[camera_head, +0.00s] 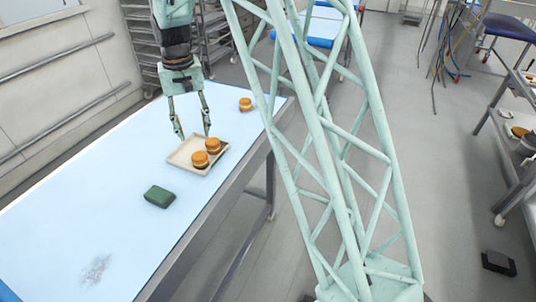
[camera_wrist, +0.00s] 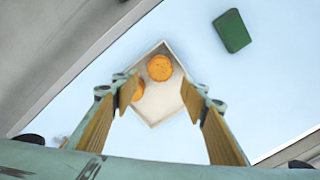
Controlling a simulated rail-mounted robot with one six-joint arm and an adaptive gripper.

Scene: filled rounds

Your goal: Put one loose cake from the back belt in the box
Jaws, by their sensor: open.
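The box is a shallow cream tray (camera_head: 182,151) on the pale blue belt, also in the wrist view (camera_wrist: 152,118). Two orange-topped cakes stand in it: one nearer (camera_head: 199,159) and one farther (camera_head: 213,146). In the wrist view one cake (camera_wrist: 160,67) is clear and the other (camera_wrist: 138,90) is partly hidden by a finger. A loose cake (camera_head: 245,104) stands on the belt beyond the tray, near the right edge. My gripper (camera_head: 194,136) is open and empty, pointing down over the tray's far side; its fingers frame the tray in the wrist view (camera_wrist: 159,88).
A dark green block (camera_head: 159,196) lies on the belt on the near side of the tray, also in the wrist view (camera_wrist: 231,31). A grey smudge (camera_head: 97,270) marks the near belt. Racks (camera_head: 215,40) stand behind. The belt between block and smudge is clear.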

